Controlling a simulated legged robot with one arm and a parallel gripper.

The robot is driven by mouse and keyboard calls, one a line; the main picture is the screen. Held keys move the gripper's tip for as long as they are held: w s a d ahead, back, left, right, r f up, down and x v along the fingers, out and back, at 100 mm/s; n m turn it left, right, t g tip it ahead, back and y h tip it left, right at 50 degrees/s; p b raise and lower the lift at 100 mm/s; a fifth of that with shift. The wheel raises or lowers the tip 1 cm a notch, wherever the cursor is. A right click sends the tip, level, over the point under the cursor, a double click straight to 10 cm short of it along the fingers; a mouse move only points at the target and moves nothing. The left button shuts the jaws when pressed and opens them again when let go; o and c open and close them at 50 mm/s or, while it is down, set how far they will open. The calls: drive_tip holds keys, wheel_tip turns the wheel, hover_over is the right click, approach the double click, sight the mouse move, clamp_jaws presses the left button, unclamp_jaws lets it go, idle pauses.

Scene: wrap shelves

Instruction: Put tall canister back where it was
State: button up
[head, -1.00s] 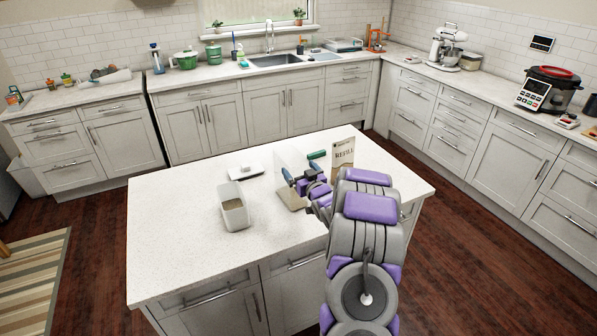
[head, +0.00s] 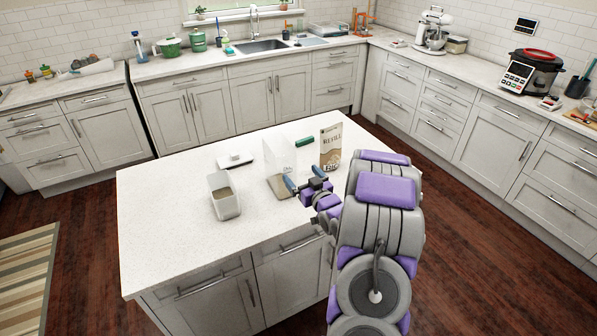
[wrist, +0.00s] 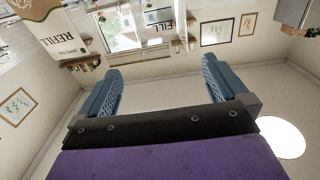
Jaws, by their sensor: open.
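A tall clear canister (head: 277,160) with tan contents at its bottom stands upright on the white island counter, left of the refill bag. I take it to be the tall canister. My gripper (head: 303,181) is open and empty, close to the canister's near right side; whether they touch is unclear. In the wrist view, my gripper (wrist: 162,82) shows two blue fingers spread wide with nothing between them. The refill bag (head: 331,147) stands upright behind the gripper and also appears at the upper left of the wrist view (wrist: 60,38).
A pale open container (head: 222,198) with tan contents stands left of the canister. A small white flat item (head: 235,160) lies behind it. A dark green piece (head: 305,142) shows between canister and bag. The island counter (head: 160,225) is clear at left and front.

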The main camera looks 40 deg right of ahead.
drive_tip(key=s+a+r+n+g+y, duration=0.1)
drive_tip(key=s+a+r+g, duration=0.15)
drive_tip(key=a+g, duration=0.45)
drive_tip(key=s+a+r+g, duration=0.2)
drive_tip(key=s+a+g, duration=0.15)
drive_tip(key=a, duration=0.85)
drive_tip(key=s+a+r+g+y, duration=0.1)
drive_tip(key=s+a+g, duration=0.2)
drive_tip(key=s+a, duration=0.3)
drive_tip(key=s+a+r+n+g+y, duration=0.1)
drive_tip(key=s+a, duration=0.6)
drive_tip(key=s, duration=0.7)
drive_tip(key=s+a+r+g+y, duration=0.1)
drive_tip(key=s+a+r+g, duration=0.1)
drive_tip(key=s+a+g, duration=0.2)
drive_tip(key=s+a, duration=0.3)
drive_tip(key=s, duration=0.4)
drive_tip(key=shift+r+n+g, duration=0.25)
drive_tip(key=shift+n+g, duration=0.1)
drive_tip(key=shift+n, duration=0.05)
